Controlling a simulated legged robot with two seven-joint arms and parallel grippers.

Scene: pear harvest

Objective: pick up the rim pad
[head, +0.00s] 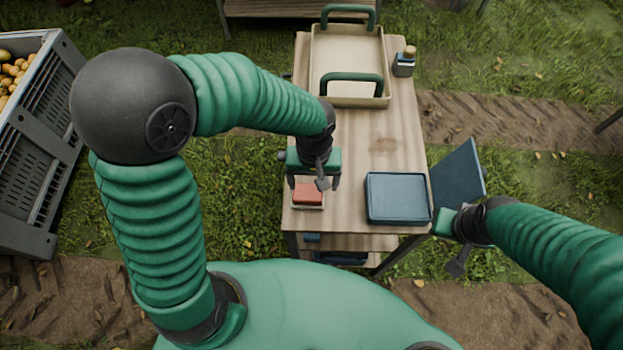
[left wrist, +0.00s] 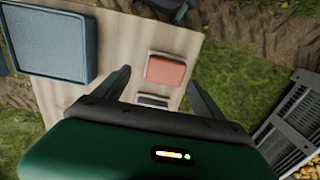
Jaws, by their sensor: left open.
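A small red pad (head: 307,193) with a pale edge lies at the table's near left corner; I take it for the rim pad. In the left wrist view the red pad (left wrist: 167,71) shows between the fingers, with a small grey-and-white piece (left wrist: 152,100) beside it. My left gripper (head: 313,183) is open above the pad, pointing down, its fingers apart on either side. I cannot tell its exact height. My right gripper (head: 447,222) is at the table's right edge, near an upright blue panel (head: 457,176); its fingers are not clear.
A flat blue case (head: 398,197) lies on the wooden table (head: 375,140) right of the pad. A grey crate (head: 40,150) of pears is at the left. The table's middle is clear.

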